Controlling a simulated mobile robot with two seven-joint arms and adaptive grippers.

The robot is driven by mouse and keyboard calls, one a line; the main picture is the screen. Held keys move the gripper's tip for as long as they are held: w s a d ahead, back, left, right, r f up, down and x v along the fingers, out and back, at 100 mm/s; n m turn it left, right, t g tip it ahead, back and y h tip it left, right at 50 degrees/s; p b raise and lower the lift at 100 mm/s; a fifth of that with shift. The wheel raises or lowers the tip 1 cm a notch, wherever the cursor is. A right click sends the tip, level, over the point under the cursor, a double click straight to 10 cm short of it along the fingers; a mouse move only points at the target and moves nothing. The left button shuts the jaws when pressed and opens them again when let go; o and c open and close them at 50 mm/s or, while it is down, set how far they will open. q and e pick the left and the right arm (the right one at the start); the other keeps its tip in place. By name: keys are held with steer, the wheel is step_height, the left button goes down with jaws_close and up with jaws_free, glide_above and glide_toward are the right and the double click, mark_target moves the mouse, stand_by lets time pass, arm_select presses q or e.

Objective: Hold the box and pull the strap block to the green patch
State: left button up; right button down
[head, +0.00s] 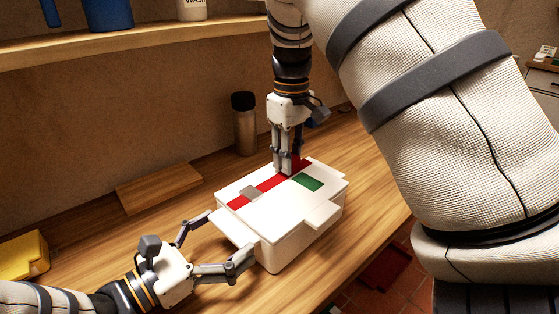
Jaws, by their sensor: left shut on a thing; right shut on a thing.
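A white box (290,236) stands on the wooden worktop, with flat tabs on its sides. A red strap (268,184) runs across its lid, passing a small grey piece (250,193). A green patch (308,182) lies on the lid to the right of the strap. My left gripper (229,236) is shut on the box, its fingers on either side of the near-left tab. My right gripper (284,169) points down at the strap's far end. It is shut on the strap block, which is mostly hidden by the fingers, beside the green patch.
A dark-capped bottle (244,126) stands behind the box. A wooden board (158,187) lies near the wall, and a yellow object (22,256) is at the far left. A shelf (130,38) runs above. The worktop's front edge is right of the box.

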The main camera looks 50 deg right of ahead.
arm_select(q)
steer(key=shift+a+f, duration=0.1)
steer(key=shift+f, duration=0.2)
arm_select(e)
steer(key=shift+d, duration=0.25)
steer(key=c, duration=1.3)
jaws_free()
step_height(320, 180, up, 12)
steer(key=shift+a, duration=0.1)
arm_select(q)
steer(key=o, duration=1.2)
steer(key=shift+o, duration=0.4)
